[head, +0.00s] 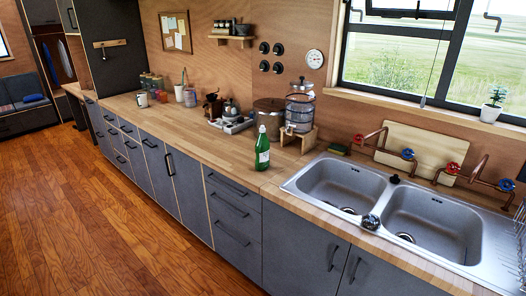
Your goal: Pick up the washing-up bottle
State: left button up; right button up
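The washing-up bottle (262,150) is green with a pale label and a light cap. It stands upright on the wooden counter (217,144), near the front edge and to the left of the sink. Nothing touches it from the front. Neither of my grippers shows in the head view.
A double steel sink (345,185) lies to the right of the bottle, with copper taps (372,135) behind it. A glass dispenser on a wooden stand (300,112) and a pot (268,116) stand behind the bottle.

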aim_at(262, 146)
jog(key=i+j+z, duration=0.1)
jog(key=z, duration=0.35)
jog(key=i+j+z, duration=0.15)
jog(key=z, duration=0.3)
jog(key=i+j+z, duration=0.1)
jog(key=z, duration=0.3)
jog(key=i+j+z, duration=0.2)
jog(key=j, duration=0.35)
jog(key=j+z, duration=0.25)
jog(key=j, duration=0.8)
jog(key=i+j, duration=0.1)
jog(key=j, duration=0.35)
